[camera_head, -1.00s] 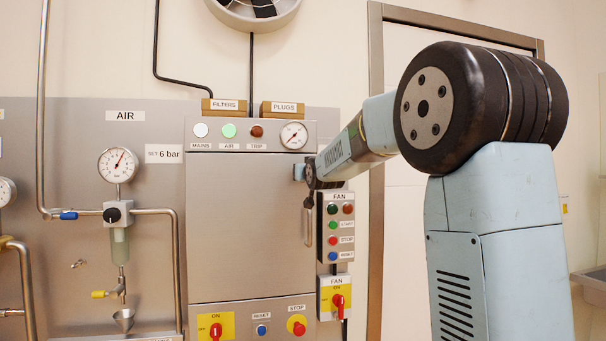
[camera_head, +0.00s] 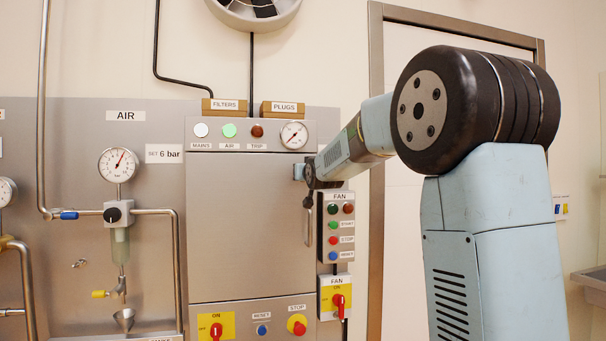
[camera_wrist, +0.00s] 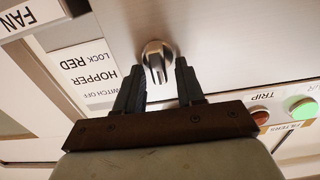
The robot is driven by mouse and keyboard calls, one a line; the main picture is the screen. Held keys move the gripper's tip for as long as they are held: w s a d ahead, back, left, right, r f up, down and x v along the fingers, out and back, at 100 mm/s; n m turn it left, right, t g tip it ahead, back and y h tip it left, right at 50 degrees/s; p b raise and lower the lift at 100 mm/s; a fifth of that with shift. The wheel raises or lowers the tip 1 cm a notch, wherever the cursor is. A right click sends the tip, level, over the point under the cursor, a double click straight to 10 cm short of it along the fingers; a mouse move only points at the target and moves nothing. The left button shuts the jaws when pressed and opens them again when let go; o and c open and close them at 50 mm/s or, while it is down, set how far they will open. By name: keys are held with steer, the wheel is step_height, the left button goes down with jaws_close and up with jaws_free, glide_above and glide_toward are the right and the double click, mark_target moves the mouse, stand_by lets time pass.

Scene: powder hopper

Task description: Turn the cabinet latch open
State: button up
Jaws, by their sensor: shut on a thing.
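The cabinet latch (camera_wrist: 157,56) is a shiny, rounded metal knob on the cabinet face in the wrist view. My gripper (camera_wrist: 158,68) has one dark finger on each side of it and is shut on it. The latch appears nearly in line with my fingers. In the head view my gripper (camera_head: 301,172) is at the upper right edge of the closed cabinet door (camera_head: 245,230). There my wrist hides the latch, so its turn cannot be read.
A vertical door handle (camera_head: 308,226) and a fan button box (camera_head: 338,228) sit just below my wrist. Indicator lights and a gauge (camera_head: 293,135) line the panel above the door. A label about the hopper lock (camera_wrist: 84,77) is beside the latch.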

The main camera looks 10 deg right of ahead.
steer(key=m, duration=0.6)
steer(key=d+f+m, duration=0.1)
steer(key=m, duration=1)
steer(key=shift+d+f+m, duration=0.3)
steer(key=shift+d+f, duration=0.05)
steer(key=shift+f, duration=0.1)
stand_by(0.4)
steer(key=o, duration=0.6)
steer(key=shift+o, duration=0.2)
